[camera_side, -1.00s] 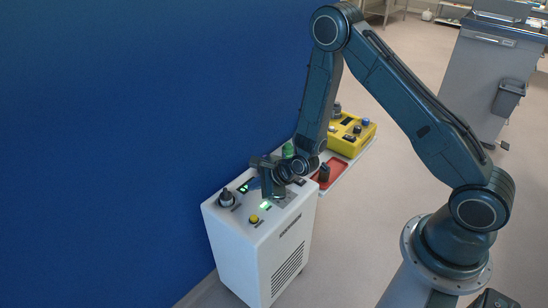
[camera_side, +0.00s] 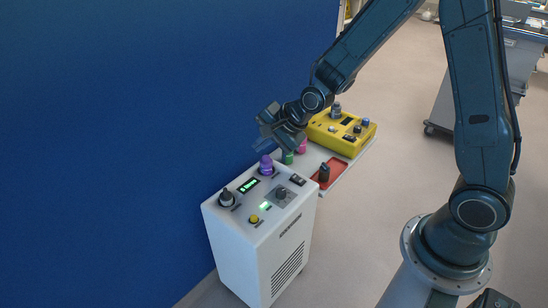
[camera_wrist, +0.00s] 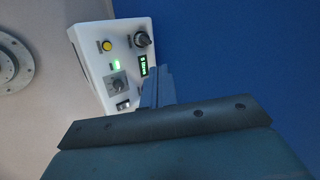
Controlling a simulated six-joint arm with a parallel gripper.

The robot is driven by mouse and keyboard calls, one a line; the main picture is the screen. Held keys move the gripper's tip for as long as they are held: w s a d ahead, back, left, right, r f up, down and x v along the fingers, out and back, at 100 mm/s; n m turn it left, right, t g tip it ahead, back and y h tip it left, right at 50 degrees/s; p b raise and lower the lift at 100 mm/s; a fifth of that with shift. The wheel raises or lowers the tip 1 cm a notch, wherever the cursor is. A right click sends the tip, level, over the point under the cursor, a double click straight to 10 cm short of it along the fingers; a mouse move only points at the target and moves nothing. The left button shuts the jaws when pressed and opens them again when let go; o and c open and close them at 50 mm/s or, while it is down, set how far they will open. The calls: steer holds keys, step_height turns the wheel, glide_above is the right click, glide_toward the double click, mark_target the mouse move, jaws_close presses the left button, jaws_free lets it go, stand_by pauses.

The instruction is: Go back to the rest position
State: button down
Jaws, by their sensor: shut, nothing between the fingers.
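My gripper (camera_side: 262,146) is in the air above the back of a white cabinet (camera_side: 240,232), in front of the blue wall. Its fingers are together with nothing between them. They are clear of the cabinet's top panel. In the wrist view my gripper (camera_wrist: 166,72) points toward the panel of the white cabinet (camera_wrist: 90,62), which shows at the upper left. The panel has a yellow button (camera_side: 254,219), a lit green display (camera_side: 249,185), a dark knob (camera_side: 281,193) and a dark-topped knob (camera_side: 226,197). A purple knob (camera_side: 266,165) stands at its back edge.
A yellow box (camera_side: 328,136) with knobs stands behind the cabinet, on a pale shelf that also has a red tray (camera_side: 326,178), a green piece (camera_side: 287,158) and a pink piece (camera_side: 301,147). The blue wall (camera_side: 120,110) is close on the left. Open floor (camera_side: 385,200) lies to the right.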

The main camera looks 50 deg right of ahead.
steer(key=s+d+r+n, duration=0.1)
steer(key=s+r+n, duration=0.7)
steer(key=s+r, duration=0.3)
steer(key=s+d+r+n+g+h, duration=0.1)
steer(key=s+r+n, duration=0.2)
steer(key=s, duration=0.5)
steer(key=s+d+r+n+g, duration=0.1)
steer(key=s+r+n, duration=0.2)
steer(key=s, duration=0.5)
steer(key=shift+s+r+n+h, duration=0.2)
steer(key=shift+n+h, duration=0.2)
steer(key=shift+n, duration=0.4)
